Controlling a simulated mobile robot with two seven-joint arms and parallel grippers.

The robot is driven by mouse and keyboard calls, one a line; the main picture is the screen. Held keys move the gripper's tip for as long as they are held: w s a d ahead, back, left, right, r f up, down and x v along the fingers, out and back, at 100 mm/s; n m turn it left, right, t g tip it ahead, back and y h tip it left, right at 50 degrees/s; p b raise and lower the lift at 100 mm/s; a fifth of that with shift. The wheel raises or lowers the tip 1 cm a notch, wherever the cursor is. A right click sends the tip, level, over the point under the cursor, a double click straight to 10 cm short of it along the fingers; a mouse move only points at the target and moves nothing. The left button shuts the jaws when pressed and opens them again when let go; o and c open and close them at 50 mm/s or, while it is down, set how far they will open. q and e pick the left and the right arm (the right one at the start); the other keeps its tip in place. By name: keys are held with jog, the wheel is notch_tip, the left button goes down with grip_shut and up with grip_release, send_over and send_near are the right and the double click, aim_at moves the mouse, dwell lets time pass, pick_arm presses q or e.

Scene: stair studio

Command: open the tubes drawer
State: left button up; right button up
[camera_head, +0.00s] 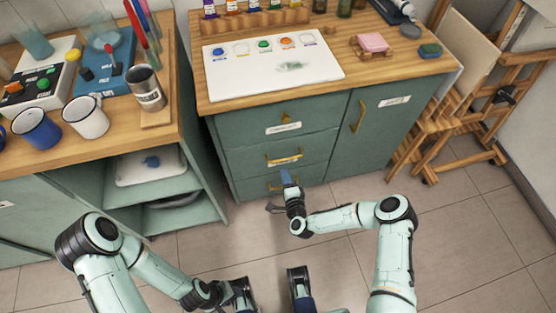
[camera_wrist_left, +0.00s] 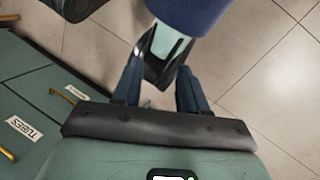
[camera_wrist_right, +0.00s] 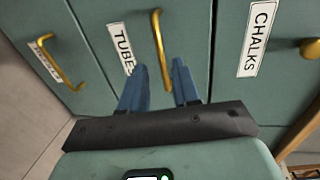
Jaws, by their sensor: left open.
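The tubes drawer (camera_wrist_right: 190,40) is the middle drawer of the green cabinet, with a white TUBES label (camera_wrist_right: 121,48) and a brass bar handle (camera_wrist_right: 157,40). In the head view its handle (camera_head: 283,158) shows above my right gripper (camera_head: 287,180), and its front looks flush with its neighbours. In the right wrist view the blue fingers (camera_wrist_right: 159,75) are apart, with the handle's end in the gap between them; contact cannot be told. My left gripper (camera_wrist_left: 156,85) is open and empty, low over the floor; the TUBES label also shows in its view (camera_wrist_left: 24,130).
The CHALKS drawer (camera_head: 255,119) is above, another drawer (camera_head: 254,187) below, and a cupboard door with a handle (camera_head: 359,115) to the right. An open shelf unit (camera_head: 206,205) stands left, a wooden easel (camera_head: 500,100) right. The tiled floor (camera_head: 460,240) in front is clear.

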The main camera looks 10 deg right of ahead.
aim_at(279, 160)
pick_arm(q)
jog(key=shift+w+a+f+t+b, duration=0.3)
jog(key=shift+w+f+b, duration=0.2)
jog(key=shift+w+f, duration=0.2)
jog(key=shift+w+a+f+t+b, duration=0.25)
jog(key=shift+w+f+b, duration=0.25)
jog(key=shift+w+f, duration=0.15)
pick_arm(e)
jog(key=shift+x, duration=4.85)
jog(key=shift+c, duration=0.3)
grip_shut()
